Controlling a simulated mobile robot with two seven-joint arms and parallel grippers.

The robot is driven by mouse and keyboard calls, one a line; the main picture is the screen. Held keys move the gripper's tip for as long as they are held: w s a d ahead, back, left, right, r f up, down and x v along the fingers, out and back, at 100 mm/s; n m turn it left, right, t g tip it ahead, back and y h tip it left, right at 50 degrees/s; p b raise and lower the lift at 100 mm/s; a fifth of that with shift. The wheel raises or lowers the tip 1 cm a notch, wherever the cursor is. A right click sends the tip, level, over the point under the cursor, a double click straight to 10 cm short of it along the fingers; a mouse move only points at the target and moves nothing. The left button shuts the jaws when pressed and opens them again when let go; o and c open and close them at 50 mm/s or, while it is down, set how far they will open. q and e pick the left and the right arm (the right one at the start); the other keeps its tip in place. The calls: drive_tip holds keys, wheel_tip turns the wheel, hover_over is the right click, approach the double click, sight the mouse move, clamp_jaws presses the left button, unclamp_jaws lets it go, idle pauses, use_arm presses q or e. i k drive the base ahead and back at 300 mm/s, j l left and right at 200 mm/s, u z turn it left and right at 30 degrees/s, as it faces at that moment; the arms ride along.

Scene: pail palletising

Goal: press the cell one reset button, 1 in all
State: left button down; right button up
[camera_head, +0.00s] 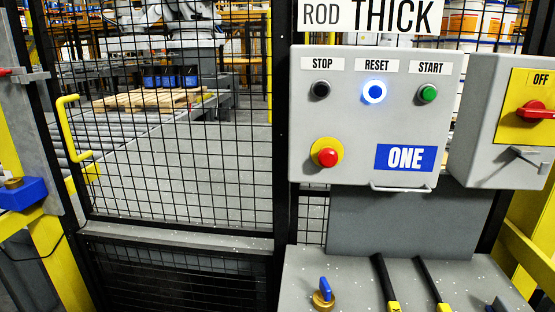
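A grey control box (345,120) marked with a blue ONE plate (405,158) is fixed at the right of the fence. Its top row has a black STOP button (320,90), a RESET button (374,92) lit blue with a white ring, and a green START button (428,94). Nothing is in front of the RESET button. A red emergency stop (326,157) on a yellow collar sits below STOP. Neither of my grippers is in view.
A grey box with a red OFF switch (535,112) stands close at the right. Below, a grey shelf (350,270) holds a blue-and-brass piece (324,295) and two black-and-yellow handles (385,282). Black mesh fencing with a yellow handle (70,130) fills the left. A pallet (150,100) lies behind it.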

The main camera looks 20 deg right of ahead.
sight(375, 91)
drive_tip(key=z, duration=1.6)
